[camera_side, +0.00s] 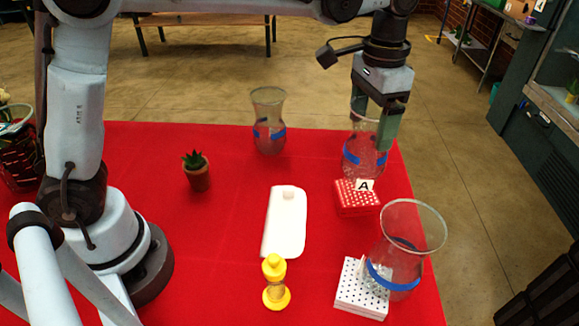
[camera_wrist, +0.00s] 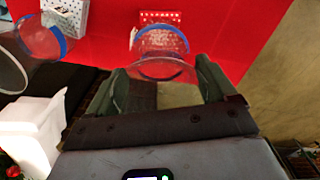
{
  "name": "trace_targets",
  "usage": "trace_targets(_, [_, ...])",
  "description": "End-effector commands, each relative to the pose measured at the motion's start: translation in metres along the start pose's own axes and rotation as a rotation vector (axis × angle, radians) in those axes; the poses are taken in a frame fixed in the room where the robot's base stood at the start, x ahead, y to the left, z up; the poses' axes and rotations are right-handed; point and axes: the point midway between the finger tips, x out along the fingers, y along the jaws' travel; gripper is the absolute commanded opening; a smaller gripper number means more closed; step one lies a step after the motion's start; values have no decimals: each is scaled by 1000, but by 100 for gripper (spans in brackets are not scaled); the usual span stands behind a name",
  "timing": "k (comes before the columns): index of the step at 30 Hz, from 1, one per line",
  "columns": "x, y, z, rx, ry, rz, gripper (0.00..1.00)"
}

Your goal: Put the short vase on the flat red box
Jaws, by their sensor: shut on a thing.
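My gripper (camera_side: 373,124) is shut on a clear glass vase with a blue band (camera_side: 366,160), which I take to be the short vase. The vase is upright between the fingers. In the wrist view it shows beyond my gripper (camera_wrist: 162,72) as a clear vase (camera_wrist: 162,42). The flat red box (camera_side: 355,203), with white dots and a card marked A (camera_side: 365,185), lies just in front of the vase's base in the side view. It also shows past the vase in the wrist view (camera_wrist: 160,16). I cannot tell whether the vase touches the box or table.
Another vase (camera_side: 268,135) stands at the back. A potted succulent (camera_side: 198,175), a white tray-like piece (camera_side: 285,225) and a yellow-capped item (camera_side: 275,285) stand on the red cloth.

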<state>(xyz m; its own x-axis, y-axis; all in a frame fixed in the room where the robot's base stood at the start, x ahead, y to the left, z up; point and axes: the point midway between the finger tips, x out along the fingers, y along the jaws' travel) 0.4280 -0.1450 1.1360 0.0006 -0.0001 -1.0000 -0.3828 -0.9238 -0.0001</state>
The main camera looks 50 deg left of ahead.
Motion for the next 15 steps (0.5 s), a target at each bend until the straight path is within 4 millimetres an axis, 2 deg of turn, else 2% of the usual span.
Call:
trace_targets(9, [36, 0, 0, 0, 0, 0, 0])
trace_targets(15, [40, 0, 0, 0, 0, 0, 0])
